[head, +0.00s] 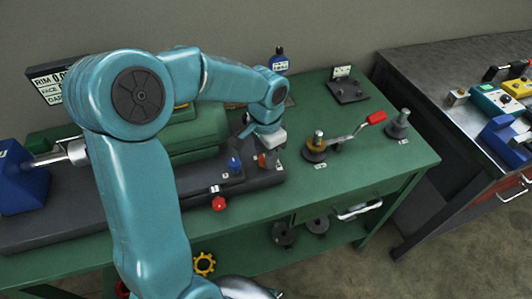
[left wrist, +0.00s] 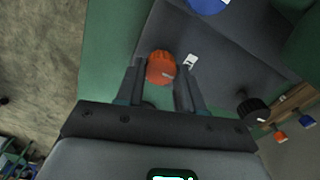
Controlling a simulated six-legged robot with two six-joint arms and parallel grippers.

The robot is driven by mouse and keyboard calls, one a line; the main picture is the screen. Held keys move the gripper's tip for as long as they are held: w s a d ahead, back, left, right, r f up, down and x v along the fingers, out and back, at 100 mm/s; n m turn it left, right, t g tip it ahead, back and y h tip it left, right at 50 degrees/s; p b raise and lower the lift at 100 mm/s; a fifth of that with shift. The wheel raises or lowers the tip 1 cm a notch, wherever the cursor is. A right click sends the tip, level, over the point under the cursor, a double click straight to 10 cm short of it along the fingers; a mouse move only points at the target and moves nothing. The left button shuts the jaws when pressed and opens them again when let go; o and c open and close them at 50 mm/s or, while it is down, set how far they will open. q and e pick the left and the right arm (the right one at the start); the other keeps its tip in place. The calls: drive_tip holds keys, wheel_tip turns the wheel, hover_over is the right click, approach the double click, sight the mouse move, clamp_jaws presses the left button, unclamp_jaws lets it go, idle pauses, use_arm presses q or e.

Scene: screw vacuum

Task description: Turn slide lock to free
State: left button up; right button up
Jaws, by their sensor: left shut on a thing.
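An orange knob (left wrist: 161,68) sits on the dark grey machine bed and is between the two fingers of my left gripper (left wrist: 158,80). In the head view the orange knob (head: 262,160) shows only in part under my left gripper (head: 269,153), at the right end of the bed (head: 150,207). The gripper is shut on it from above. A small white label (left wrist: 190,60) lies beside the knob. A blue knob (head: 234,164) stands to its left, and a red ball handle (head: 219,203) sticks out at the bed's front.
A fixture with a red-handled lever (head: 376,118) and a grey post (head: 398,125) stand to the right on the green bench (head: 400,165). A blue bottle (head: 279,62) stands behind. A second table (head: 420,70) with coloured items is at the far right.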

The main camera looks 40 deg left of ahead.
idle(0.3)
use_arm(q)
drive_tip(key=o, duration=1)
drive_tip(key=shift+o, duration=0.2)
wheel_tip(320, 180, up, 16)
drive_tip(key=p, duration=0.2)
drive_tip(key=shift+r, duration=0.2)
